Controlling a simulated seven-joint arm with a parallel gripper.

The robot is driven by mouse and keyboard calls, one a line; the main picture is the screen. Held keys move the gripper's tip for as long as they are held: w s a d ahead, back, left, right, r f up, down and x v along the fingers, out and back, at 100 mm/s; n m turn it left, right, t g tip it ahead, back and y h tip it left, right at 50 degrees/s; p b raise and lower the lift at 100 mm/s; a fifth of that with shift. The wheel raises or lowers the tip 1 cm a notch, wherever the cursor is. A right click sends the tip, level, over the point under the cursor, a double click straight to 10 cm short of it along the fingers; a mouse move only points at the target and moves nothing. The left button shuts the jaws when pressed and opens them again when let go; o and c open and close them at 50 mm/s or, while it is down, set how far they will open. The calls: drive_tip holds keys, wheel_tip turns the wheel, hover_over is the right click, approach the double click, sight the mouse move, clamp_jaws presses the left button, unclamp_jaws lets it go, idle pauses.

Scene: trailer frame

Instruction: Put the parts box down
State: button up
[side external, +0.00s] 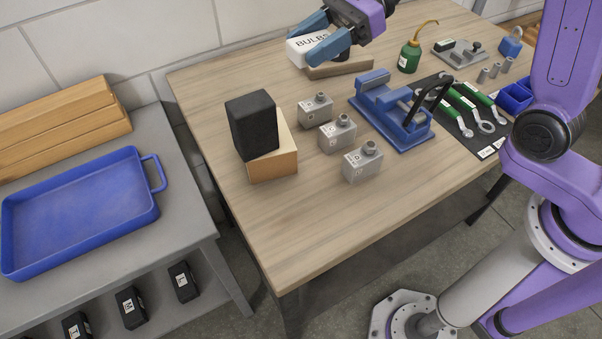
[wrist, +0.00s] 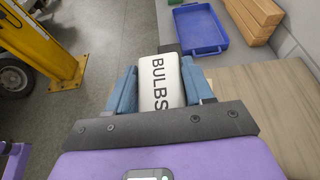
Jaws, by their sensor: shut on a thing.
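The parts box, white and labelled BULBS, is in my gripper (side external: 322,36). In the side external view the box (side external: 296,50) is at the far edge of the wooden workbench (side external: 250,215), with part of it hidden by the blue fingers. In the wrist view the box (wrist: 158,76) sits between the two blue fingers of my gripper (wrist: 160,88), its label facing the camera. I cannot tell whether its underside touches anything.
A flat brown piece (side external: 340,69) lies just below my gripper. A black block (side external: 252,124) rests on a tan box (side external: 274,165). Grey labelled blocks (side external: 338,136), a blue vise (side external: 392,110) and a green oil can (side external: 410,56) stand nearby. The front of the bench is clear.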

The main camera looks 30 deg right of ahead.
drive_tip(key=s+a, duration=0.6)
drive_tip(key=s, duration=0.1)
hover_over(301, 224)
wheel_tip(301, 224, down, 15)
drive_tip(key=shift+f, duration=4.75)
drive_tip(key=shift+f, duration=0.15)
drive_tip(key=o, duration=1)
drive_tip(key=shift+o, duration=0.2)
